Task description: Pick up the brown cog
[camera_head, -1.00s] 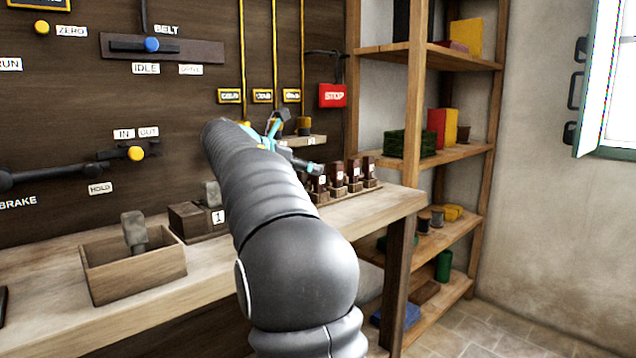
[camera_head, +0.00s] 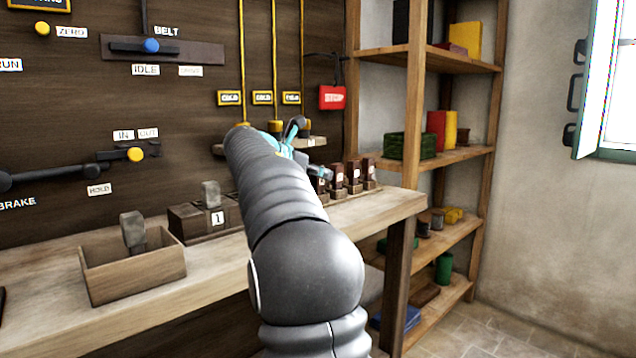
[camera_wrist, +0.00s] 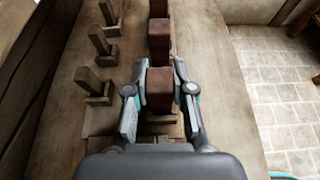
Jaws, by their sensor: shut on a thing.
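A reddish-brown block (camera_wrist: 160,88) is between the two fingers of my gripper (camera_wrist: 160,100) in the wrist view. The fingers are shut on its sides, and no teeth show on it. It stands over a wooden base on the bench; I cannot tell whether it is lifted. Two similar brown blocks stand in line beyond it. In the head view my gripper (camera_head: 303,152) is partly hidden behind my arm, at the left end of a row of brown blocks with small white labels, such as this brown block (camera_head: 354,171).
Empty wooden pegs (camera_wrist: 102,45) stand left of the held block. On the bench (camera_head: 225,262) are an open wooden box (camera_head: 135,277) and a block marked 1 (camera_head: 217,218). A small wall ledge (camera_head: 317,142) is close behind my gripper. Shelves (camera_head: 445,157) stand to the right.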

